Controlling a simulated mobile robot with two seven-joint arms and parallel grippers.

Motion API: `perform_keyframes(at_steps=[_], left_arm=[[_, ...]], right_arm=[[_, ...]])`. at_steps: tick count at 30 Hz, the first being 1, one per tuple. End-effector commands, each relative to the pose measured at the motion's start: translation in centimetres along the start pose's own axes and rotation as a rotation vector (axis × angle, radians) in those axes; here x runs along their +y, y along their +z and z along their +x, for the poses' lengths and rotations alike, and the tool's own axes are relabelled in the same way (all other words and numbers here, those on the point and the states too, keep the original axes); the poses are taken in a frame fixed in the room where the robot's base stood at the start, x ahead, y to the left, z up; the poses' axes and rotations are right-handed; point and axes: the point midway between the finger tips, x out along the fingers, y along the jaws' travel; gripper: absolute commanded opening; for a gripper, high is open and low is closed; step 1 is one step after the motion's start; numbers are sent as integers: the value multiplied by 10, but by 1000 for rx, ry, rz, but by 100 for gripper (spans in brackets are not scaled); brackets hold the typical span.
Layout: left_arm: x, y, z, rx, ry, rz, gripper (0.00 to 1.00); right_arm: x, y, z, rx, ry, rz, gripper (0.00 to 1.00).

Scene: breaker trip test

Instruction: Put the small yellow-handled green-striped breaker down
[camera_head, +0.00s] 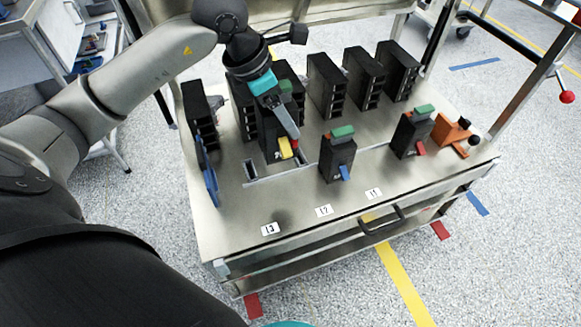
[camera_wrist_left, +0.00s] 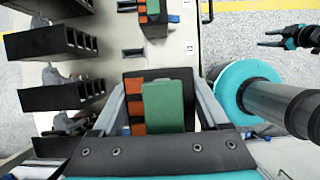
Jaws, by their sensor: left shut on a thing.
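My left gripper (camera_head: 287,132) is shut on the small black breaker with the yellow handle (camera_head: 286,148). In the left wrist view the left gripper (camera_wrist_left: 160,105) has its fingers on both sides of the breaker's green block (camera_wrist_left: 163,105), with orange parts beside it. The breaker is over the front left part of the metal bench top (camera_head: 232,222), near a slot (camera_head: 250,170). I cannot tell whether its base touches the bench. The arm hides part of it. My right gripper (camera_wrist_left: 275,38) shows small in the left wrist view, with its fingers apart and empty.
A blue-handled breaker (camera_head: 339,158) and a red-handled breaker (camera_head: 411,136) stand to the right. An orange fixture (camera_head: 449,131) is at the right end. Tall black units (camera_head: 325,85) line the back. Number labels (camera_head: 270,229) mark the clear front edge. A blue panel (camera_head: 208,178) stands left.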

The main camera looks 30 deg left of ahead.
Motion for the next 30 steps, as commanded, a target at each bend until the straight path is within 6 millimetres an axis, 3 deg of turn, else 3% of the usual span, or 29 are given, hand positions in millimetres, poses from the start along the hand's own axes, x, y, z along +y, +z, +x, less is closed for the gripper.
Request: perform_keyframes(at_steps=[18, 30], left_arm=[[0, -40, 99, -3, 0, 0, 0], [0, -51, 125, -4, 1, 1, 0]], right_arm=[[-2, -51, -60, 93, -2, 9, 52], [-1, -62, -84, 127, 0, 10, 52]])
